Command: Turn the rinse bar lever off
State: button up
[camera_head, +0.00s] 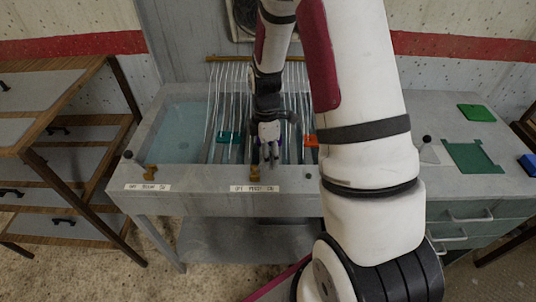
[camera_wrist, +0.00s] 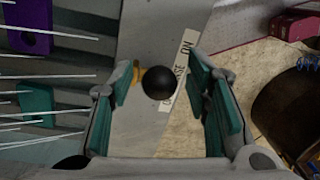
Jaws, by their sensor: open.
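A lever with a round black knob (camera_wrist: 157,82) and a brass part (camera_wrist: 138,73) shows in the wrist view, beside a white label (camera_wrist: 180,68) that reads partly "SE" and "ON". My gripper (camera_wrist: 165,95) is open, with one teal-padded finger on each side of the knob. I cannot tell whether either finger touches it. In the head view my gripper (camera_head: 268,155) is above the front of the tank, close to a brass lever mount (camera_head: 254,174) over the middle label (camera_head: 255,189). That lever's knob is not clearly visible there.
Another brass lever (camera_head: 150,172) with a black knob (camera_head: 128,155) is at the left front corner. A wooden shelf (camera_head: 60,110) is at left; a drawer bench (camera_head: 470,190) is at right.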

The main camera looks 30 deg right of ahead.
grip_shut()
jog(key=shift+w+a, duration=0.1)
jog(key=w+a+g+h+b, duration=0.1)
jog(key=h, duration=0.1)
jog(key=w+a+g+h+b, duration=0.1)
jog(key=a+b, duration=0.1)
jog(key=shift+w+r+h, duration=0.15)
jog(key=shift+r+h, duration=0.15)
jog(key=shift+h, duration=0.1)
jog(key=shift+w+a+f+g+h+b, duration=0.2)
jog(key=shift+w+a+g+h+b, duration=0.35)
jog(key=shift+a+g+h+b, duration=0.3)
jog(key=shift+w+a+f+g+h+b, duration=0.15)
jog(key=shift+w+a+g+h+b, duration=0.45)
jog(key=shift+a+h+b, duration=0.45)
jog(key=shift+d, duration=0.1)
grip_release()
